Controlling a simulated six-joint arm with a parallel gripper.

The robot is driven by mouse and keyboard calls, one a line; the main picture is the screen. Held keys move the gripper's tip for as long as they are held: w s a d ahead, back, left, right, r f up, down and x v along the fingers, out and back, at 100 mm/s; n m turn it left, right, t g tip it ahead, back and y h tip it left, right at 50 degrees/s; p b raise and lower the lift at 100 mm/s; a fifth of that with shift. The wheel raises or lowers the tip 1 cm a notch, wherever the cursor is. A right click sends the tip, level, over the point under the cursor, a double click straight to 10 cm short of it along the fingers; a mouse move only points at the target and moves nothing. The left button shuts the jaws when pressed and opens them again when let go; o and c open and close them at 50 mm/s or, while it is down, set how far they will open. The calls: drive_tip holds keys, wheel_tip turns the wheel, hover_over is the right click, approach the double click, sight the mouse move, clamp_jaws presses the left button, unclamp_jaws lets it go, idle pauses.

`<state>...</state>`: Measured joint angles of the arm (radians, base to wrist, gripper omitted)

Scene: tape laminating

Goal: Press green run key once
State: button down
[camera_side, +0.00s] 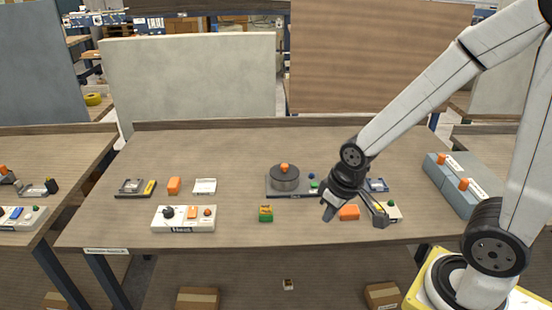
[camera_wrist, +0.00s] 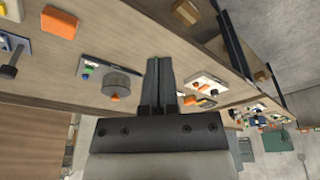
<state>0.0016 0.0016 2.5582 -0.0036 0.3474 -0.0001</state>
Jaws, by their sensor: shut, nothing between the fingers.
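A dark plate (camera_side: 290,192) sits near the middle of the bench in the side view. It carries a grey cylinder (camera_side: 285,180) with an orange knob. At its right end are a small green key (camera_side: 314,184) and a blue button (camera_side: 311,176). In the wrist view the green key (camera_wrist: 89,70) shows small at the plate's end, left of the grey cylinder (camera_wrist: 123,85). My gripper (camera_wrist: 160,60) is shut and empty, its dark fingers together. In the side view it hangs right of the plate, apart from the key, and hides part of the bench there.
A white control box (camera_side: 184,226) marked "Heat" stands at front left. A green and yellow block (camera_side: 266,214) lies in front of the plate. An orange block (camera_side: 348,213) is beside my gripper. A blue-grey case (camera_side: 457,190) stands at the right. The back of the bench is clear.

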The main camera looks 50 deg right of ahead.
drive_tip(key=w+d+n+t+h, duration=0.2)
drive_tip(key=w+d+n+t, duration=0.15)
drive_tip(key=w+d, duration=0.8)
drive_tip(key=n+t+y, duration=0.2)
drive_tip(key=n+t, duration=0.1)
drive_tip(key=n, duration=0.2)
hover_over(317, 185)
drive_tip(key=shift+f, duration=1.6)
drive_tip(key=shift+f, duration=0.1)
drive_tip(key=shift+f, duration=4.3)
drive_tip(key=shift+f, duration=0.15)
drive_tip(key=shift+f, duration=0.3)
